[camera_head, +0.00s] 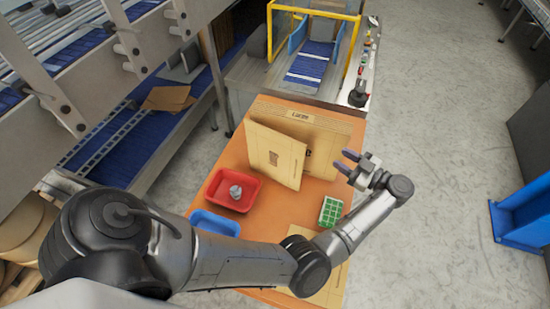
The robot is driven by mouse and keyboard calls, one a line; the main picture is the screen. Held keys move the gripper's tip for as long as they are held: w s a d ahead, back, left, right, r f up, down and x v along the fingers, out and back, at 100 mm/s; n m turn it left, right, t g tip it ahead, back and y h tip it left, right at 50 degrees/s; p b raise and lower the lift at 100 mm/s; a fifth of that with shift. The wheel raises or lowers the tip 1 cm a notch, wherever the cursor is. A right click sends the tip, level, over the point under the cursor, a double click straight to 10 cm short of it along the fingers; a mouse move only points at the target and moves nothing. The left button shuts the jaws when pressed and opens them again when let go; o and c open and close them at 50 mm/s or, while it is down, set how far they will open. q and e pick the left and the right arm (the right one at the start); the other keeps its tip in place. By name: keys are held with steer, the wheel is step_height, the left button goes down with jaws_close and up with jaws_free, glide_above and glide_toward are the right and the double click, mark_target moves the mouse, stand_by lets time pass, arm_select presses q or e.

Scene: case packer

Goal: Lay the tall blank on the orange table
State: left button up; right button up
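A tall tan cardboard blank (272,158) stands upright, leaning slightly, on the orange table (262,223). A wider cardboard piece (322,132) with printing stands just behind it, partly hidden by it. I cannot tell for sure which of the two the task calls the tall blank. My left gripper (342,161) is to the right of both, at the table's right edge. Its two dark fingers are apart with nothing between them, and it appears clear of the cardboard. My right gripper is not in view.
A red tray (214,196) holding a grey object, a blue tray (213,222) and a green box (330,211) sit on the table. Flat cardboard (329,294) lies near the front, partly under my arm. A conveyor with a yellow frame (356,50) stands behind.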

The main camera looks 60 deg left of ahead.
arm_select(q)
steer(key=s+a+g+h+p, duration=0.1)
steer(key=s+a+g, duration=0.1)
steer(key=s+a, duration=0.7)
steer(key=shift+s+a+m+p, duration=0.35)
steer(key=shift+a+m, duration=0.05)
steer(key=shift+a, duration=0.3)
steer(key=shift+c, duration=0.4)
jaws_close()
